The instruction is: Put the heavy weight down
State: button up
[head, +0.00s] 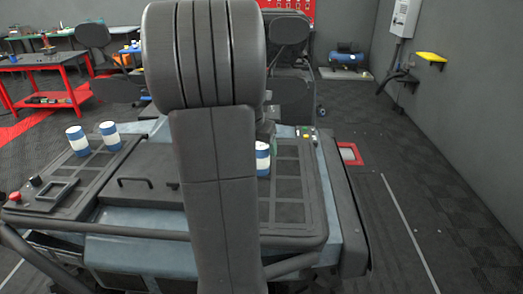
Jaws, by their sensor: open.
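Three similar white and blue cylindrical weights stand on the machine's top deck (135,165). Two are at the left: one weight (79,141) and, just right of it, another weight (109,136). The third weight (263,158) stands on the right-hand panel (290,190), its left part hidden behind my arm. I cannot tell by sight which one is heavy. My gripper (266,130) is mostly hidden behind my arm; only a small dark part shows just above the third weight. It is open; contact with the weight cannot be seen.
My arm blocks the middle of the view. A red button (15,196) and a black handle (135,183) are on the deck's left side. A red workbench (45,75) and chairs stand behind. The right-hand panel has bare room in front of the third weight.

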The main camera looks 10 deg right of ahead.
jog(key=v, duration=0.7)
jog(key=shift+r, duration=0.3)
